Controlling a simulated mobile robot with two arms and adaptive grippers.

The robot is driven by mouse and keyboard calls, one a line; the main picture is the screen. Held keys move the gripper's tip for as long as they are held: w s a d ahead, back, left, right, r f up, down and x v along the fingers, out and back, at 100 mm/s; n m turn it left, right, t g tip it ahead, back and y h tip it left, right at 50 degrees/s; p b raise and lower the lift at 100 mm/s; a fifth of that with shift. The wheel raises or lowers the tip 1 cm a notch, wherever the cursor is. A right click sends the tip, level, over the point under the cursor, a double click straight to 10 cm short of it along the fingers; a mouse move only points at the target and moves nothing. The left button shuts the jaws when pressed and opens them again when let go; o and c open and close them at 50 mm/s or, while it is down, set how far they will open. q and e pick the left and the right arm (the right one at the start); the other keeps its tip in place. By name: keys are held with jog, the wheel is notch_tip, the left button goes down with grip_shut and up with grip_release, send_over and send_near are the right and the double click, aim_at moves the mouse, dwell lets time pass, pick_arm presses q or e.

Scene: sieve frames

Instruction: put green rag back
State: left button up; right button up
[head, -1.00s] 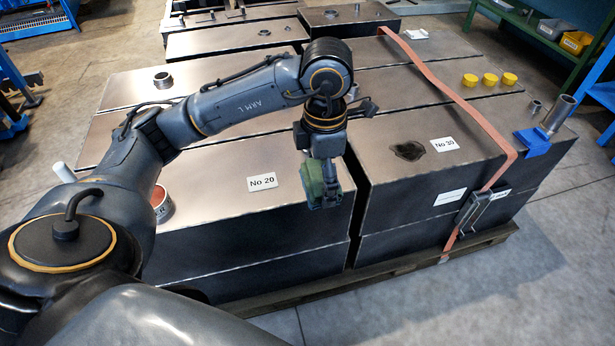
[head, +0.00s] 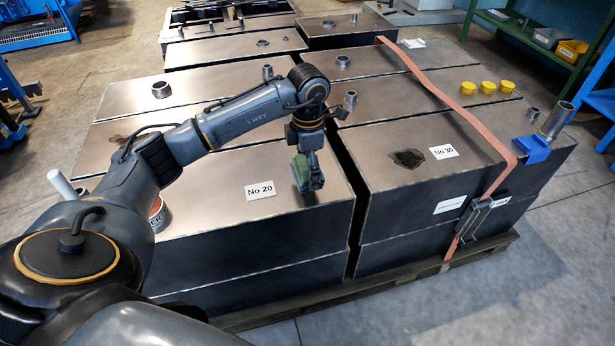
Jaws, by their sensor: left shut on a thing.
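The green rag (head: 305,172) is a small crumpled bundle in my left gripper (head: 306,183). The gripper points down and is shut on the rag, above the front part of the box labelled No 20 (head: 225,222), to the right of its label. The gripper's fingers are partly hidden by the rag, and I cannot tell whether the rag touches the box top. My right gripper is not in view.
A can (head: 158,216) and a white tube (head: 62,185) stand on the left. The box labelled No 30 (head: 420,190) has a dark stain (head: 407,158). An orange strap (head: 450,103), yellow caps (head: 487,87) and a blue clamp (head: 532,150) lie on the right. Pipe stubs (head: 161,90) rise from the tops.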

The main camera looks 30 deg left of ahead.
aim_at(307, 177)
pick_arm(q)
notch_tip(307, 177, down, 3)
jog(key=shift+w+a+f, duration=0.1)
jog(key=shift+f, duration=0.1)
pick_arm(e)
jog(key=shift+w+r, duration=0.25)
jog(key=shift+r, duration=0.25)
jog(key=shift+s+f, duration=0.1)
pick_arm(q)
jog(key=o, duration=0.7)
jog(key=shift+f, duration=0.1)
jog(key=shift+o, duration=0.8)
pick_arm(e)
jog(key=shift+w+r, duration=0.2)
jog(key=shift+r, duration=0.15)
